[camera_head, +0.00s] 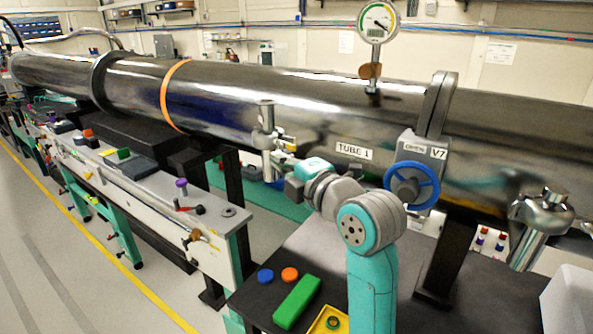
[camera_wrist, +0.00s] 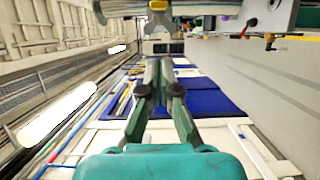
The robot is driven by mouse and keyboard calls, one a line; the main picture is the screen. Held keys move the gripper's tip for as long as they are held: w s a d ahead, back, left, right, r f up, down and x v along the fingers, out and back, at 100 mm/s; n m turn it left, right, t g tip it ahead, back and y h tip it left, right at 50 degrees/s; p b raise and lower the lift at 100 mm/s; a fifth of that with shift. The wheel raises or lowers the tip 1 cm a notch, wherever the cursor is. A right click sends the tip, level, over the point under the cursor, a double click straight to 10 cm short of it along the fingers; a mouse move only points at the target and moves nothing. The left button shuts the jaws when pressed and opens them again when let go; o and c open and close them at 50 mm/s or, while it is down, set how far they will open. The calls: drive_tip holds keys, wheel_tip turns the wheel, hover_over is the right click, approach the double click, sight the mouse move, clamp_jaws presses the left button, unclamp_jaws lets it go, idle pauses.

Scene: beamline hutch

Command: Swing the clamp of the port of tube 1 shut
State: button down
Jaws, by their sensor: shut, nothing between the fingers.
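Tube 1 (camera_head: 330,125), a long dark shiny pipe labelled "TUBE 1", crosses the head view. A metal port fitting (camera_head: 267,125) stands on its near side, left of the label. A small yellowish piece (camera_head: 289,144) shows at its right; I cannot tell whether it belongs to the clamp, or how far the clamp is open. My gripper (camera_wrist: 160,65) is shut and empty in the wrist view, its fingers pointing up the picture. A grey piece with a yellow tip (camera_wrist: 158,6) shows beyond the fingertips, apart from them in the picture. In the head view my fingertips are not clear.
Valve V7 with a blue handwheel (camera_head: 412,185) is right of my wrist. A gauge (camera_head: 377,22) rises above the tube. A second metal fitting (camera_head: 543,213) is at the right. A black table (camera_head: 262,300) holds a green block (camera_head: 297,302). A grey bench (camera_head: 150,190) is at the left.

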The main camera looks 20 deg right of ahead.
sight(293, 148)
drive_tip(key=shift+w+d, duration=1.4)
drive_tip(key=shift+d, duration=0.2)
drive_tip(key=shift+w+d, duration=0.2)
drive_tip(key=shift+d, duration=0.3)
drive_tip(key=shift+w+d, duration=0.15)
drive_tip(key=shift+d, duration=0.3)
drive_tip(key=shift+a, duration=0.15)
